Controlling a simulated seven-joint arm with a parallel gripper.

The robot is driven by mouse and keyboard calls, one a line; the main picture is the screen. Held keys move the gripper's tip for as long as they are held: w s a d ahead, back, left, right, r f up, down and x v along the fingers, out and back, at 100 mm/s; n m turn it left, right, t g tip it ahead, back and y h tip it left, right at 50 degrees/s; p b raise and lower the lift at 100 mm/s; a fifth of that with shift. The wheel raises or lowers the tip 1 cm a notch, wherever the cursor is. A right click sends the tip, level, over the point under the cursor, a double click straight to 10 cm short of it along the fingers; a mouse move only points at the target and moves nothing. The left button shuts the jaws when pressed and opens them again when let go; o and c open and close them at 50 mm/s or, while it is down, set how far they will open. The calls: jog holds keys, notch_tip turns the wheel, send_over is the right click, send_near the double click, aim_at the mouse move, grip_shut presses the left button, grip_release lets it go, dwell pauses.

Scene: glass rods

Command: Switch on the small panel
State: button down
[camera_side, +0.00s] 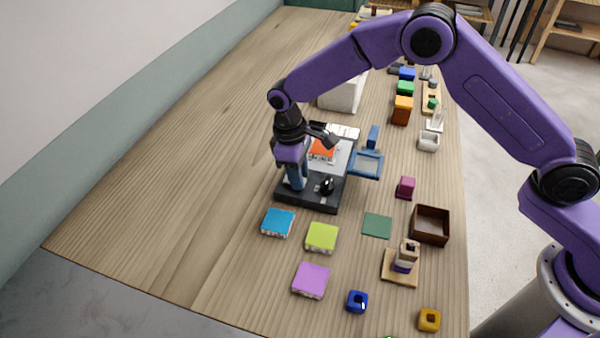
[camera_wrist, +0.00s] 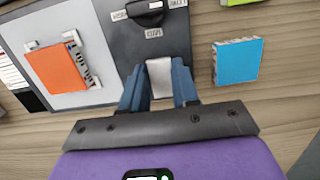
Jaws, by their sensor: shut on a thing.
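The small dark panel (camera_side: 318,203) lies on the wooden table below my gripper. In the wrist view its dark grey face (camera_wrist: 122,45) carries a black knob (camera_wrist: 147,12) with small white labels beside it. The knob also shows in the side view (camera_side: 327,185). My gripper (camera_wrist: 158,90) points down over the panel's left part in the side view, its blue fingers on both sides of a light grey block-shaped piece (camera_wrist: 160,77). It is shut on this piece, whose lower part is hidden. I cannot tell whether the piece is a switch lever.
A light grey board with an orange block (camera_wrist: 58,68) adjoins the panel. A blue block (camera_side: 278,222), a lime block (camera_side: 322,237) and a purple block (camera_side: 311,280) lie in front. A blue frame (camera_side: 367,165) stands to the right. The table's left side is clear.

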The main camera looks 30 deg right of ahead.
jog(key=shift+w+a+g+h, duration=0.2)
jog(key=shift+g+h, duration=0.5)
jog(key=c, duration=0.8)
grip_release()
jog(key=shift+c, duration=0.2)
jog(key=v, duration=1.2)
